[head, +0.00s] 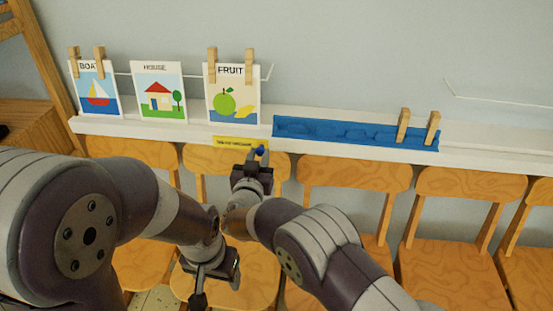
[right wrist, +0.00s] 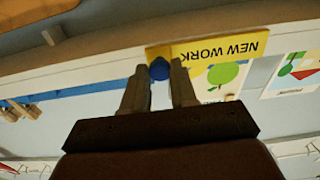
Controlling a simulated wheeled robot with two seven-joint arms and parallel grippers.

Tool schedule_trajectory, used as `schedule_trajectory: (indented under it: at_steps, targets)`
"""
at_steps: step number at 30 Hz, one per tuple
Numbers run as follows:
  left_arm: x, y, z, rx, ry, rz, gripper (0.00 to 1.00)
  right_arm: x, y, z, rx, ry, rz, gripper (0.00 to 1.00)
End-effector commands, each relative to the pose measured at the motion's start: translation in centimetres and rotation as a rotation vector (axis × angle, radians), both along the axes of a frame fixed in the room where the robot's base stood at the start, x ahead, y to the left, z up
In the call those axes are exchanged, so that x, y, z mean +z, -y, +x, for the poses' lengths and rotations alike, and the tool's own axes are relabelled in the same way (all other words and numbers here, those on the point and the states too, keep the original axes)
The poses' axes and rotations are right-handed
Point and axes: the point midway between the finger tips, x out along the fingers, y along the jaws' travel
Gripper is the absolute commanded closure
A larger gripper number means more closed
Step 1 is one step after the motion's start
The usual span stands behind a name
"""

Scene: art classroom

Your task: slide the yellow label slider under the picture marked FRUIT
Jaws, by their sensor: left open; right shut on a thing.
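The yellow label slider (head: 233,142) is on the front edge of the white ledge, below the FRUIT picture (head: 246,112). In the right wrist view the slider (right wrist: 215,47), reading NEW WORK, appears upside down, with a blue knob (right wrist: 159,69) at one end. My right gripper (head: 257,158) is shut on this knob, which shows between its fingertips in the right wrist view (right wrist: 157,82). The slider extends slightly past the right edge of the FRUIT picture in the head view. My left gripper (head: 205,285) is open and empty, low in front of the chairs.
HOUSE (head: 159,108) and BOAT (head: 102,105) pictures stand left of FRUIT. A blue tray (head: 350,133) with two clothespins at its right end lies on the white ledge (head: 480,158). Wooden chairs (head: 354,175) line the wall below. The ledge front right of my right gripper looks clear.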

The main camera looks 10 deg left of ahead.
Motion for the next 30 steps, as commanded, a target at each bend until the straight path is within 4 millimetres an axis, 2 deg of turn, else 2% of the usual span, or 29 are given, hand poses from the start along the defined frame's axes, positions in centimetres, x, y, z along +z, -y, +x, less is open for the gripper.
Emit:
schedule_trajectory:
  at_steps: [6,17,18,19,20,30]
  targets:
    - [0.02,0.0,0.0,0.0,0.0,0.0,0.35,-0.07,-1.33,-0.06,0.001,-0.001,0.0,1.0]
    - [0.02,0.0,0.0,0.0,0.0,0.0,0.35,-0.04,-1.42,-0.03,0.0,0.0,0.0,1.0]
    - [0.02,0.0,0.0,0.0,0.0,0.0,0.35,-0.04,-1.42,-0.03,0.0,0.0,0.0,0.63]
    - [0.02,0.0,0.0,0.0,0.0,0.0,0.35,-0.03,-1.41,-0.03,0.0,0.0,0.0,0.54]
    - [0.02,0.0,0.0,0.0,0.0,0.0,0.35,-0.03,-1.41,-0.03,0.0,0.0,0.0,0.48]
    - [0.04,0.0,0.01,0.0,0.0,0.0,0.35,0.01,-1.3,0.07,-0.001,0.0,0.0,0.48]
